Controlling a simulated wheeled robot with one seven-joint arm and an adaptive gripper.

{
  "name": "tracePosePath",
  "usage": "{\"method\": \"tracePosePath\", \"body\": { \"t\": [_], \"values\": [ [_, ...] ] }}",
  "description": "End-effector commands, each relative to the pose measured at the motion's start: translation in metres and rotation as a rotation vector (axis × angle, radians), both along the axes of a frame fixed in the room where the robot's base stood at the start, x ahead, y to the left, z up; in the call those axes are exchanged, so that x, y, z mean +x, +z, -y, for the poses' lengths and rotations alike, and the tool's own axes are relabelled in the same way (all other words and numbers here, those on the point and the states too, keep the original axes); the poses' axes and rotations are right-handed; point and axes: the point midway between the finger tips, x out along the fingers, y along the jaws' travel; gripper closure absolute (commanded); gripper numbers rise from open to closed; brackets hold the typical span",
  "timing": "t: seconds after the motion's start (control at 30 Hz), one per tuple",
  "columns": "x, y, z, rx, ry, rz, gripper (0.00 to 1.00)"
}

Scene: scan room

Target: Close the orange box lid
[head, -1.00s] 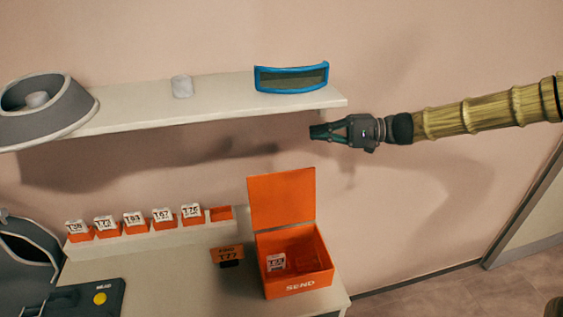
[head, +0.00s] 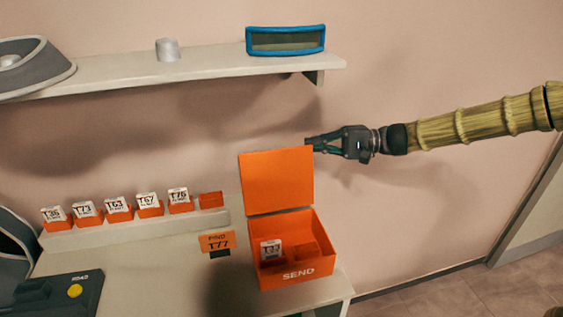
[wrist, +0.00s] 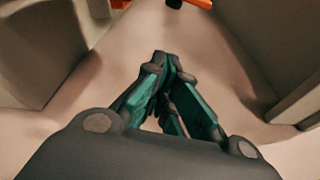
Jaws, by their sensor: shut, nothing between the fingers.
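The orange box (head: 285,262), marked SEND, stands at the right end of the counter. Its lid (head: 277,181) is open and stands upright at the back. A white labelled block (head: 271,250) sits inside the box at the left. My gripper (head: 308,142) is shut and empty, at the lid's upper right corner in the head view; I cannot tell whether it touches the lid. In the wrist view, my gripper (wrist: 165,60) shows its fingertips together, with a bit of orange (wrist: 195,3) at the top edge.
A wall shelf (head: 200,68) with a blue-framed display (head: 286,41) and a white cup-like object (head: 167,50) is above. Several labelled blocks in orange holders (head: 118,208) stand on a ledge left of the box. A FIND T77 sign (head: 217,242) stands beside the box. The right side is free.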

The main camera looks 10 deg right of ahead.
Motion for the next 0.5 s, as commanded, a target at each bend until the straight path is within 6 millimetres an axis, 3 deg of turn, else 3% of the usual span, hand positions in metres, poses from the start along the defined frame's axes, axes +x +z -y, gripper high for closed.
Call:
{"method": "tracePosePath", "body": {
  "t": [0.27,0.5],
  "values": [
    [0.004,-0.003,-0.016,-0.001,0.002,-0.002,1.0],
    [0.013,-0.005,-0.053,-0.001,0.003,-0.004,1.0]
  ]
}}
